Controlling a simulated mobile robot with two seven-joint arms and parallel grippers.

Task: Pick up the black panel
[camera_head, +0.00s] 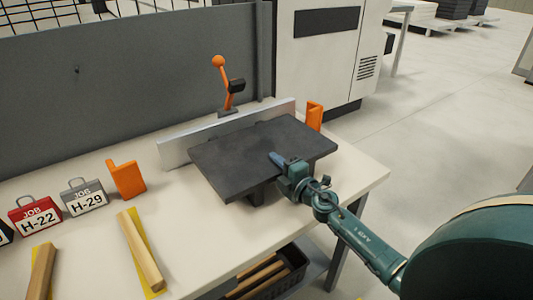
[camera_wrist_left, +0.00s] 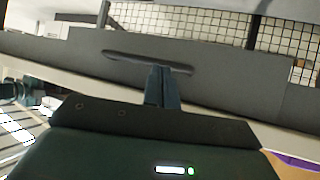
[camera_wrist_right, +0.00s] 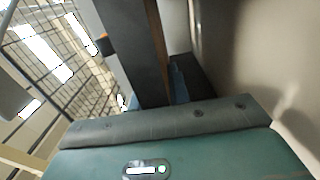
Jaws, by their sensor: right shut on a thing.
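The black panel (camera_head: 255,158) is a flat dark slab above the white worktop, against a light metal fence. My right gripper (camera_head: 284,165) is shut on the panel at its front right part. In the right wrist view, the panel (camera_wrist_right: 134,48) is a dark band with a brown edge, next to my right fingers (camera_wrist_right: 178,80). My left gripper does not show in the head view. In the left wrist view, its fingers (camera_wrist_left: 163,87) stand close together before a grey board, and their gap is unclear.
An orange-handled clamp (camera_head: 229,88) stands behind the panel. Orange blocks (camera_head: 127,179) (camera_head: 314,116) stand left and right of it. A dark crate (camera_head: 280,275) is under the worktop (camera_head: 200,245).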

